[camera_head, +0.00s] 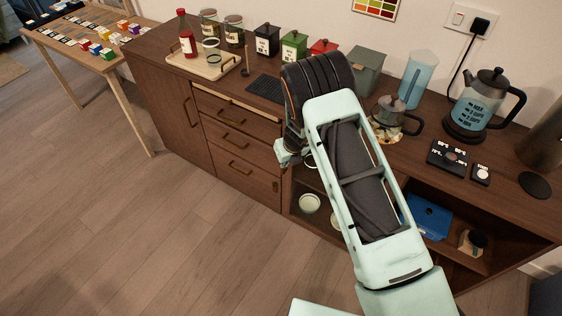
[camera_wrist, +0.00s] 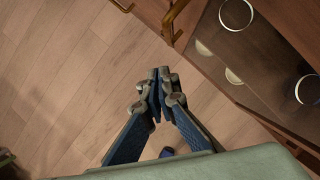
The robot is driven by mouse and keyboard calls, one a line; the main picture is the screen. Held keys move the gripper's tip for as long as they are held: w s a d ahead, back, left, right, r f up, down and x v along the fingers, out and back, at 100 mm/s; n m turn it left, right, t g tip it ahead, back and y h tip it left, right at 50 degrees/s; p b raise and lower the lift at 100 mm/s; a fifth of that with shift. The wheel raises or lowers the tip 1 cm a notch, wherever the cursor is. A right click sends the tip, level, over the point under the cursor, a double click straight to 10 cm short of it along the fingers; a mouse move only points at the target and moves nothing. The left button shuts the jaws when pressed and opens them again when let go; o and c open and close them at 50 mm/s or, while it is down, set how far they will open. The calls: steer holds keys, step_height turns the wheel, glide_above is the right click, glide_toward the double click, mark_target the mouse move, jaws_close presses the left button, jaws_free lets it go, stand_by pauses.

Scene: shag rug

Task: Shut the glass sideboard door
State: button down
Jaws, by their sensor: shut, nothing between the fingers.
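The wooden sideboard (camera_head: 262,185) runs along the wall in the head view. Its right-hand compartment shows dishes and a blue box (camera_head: 428,217) inside, partly hidden by my arm. In the wrist view, a dark, see-through panel (camera_wrist: 262,62) with a wooden edge, likely the glass door, lies at the upper right; round dishes show behind it. I cannot tell its angle. A brass handle (camera_wrist: 176,22) stands near its upper left. My gripper (camera_wrist: 160,76) is shut and empty, over the floor left of the panel and below the handle. It appears apart from both.
A tray (camera_head: 208,66) with bottle and jars, coloured canisters (camera_head: 294,45), a teapot (camera_head: 393,117) and a kettle (camera_head: 482,100) stand on the sideboard top. A small table (camera_head: 84,42) stands at the upper left. The wooden floor (camera_head: 150,220) in front is clear.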

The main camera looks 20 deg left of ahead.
steer(key=a+v, duration=0.2)
steer(key=v, duration=0.6)
steer(key=shift+s+d+r, duration=0.4)
steer(key=shift+d+r, duration=0.1)
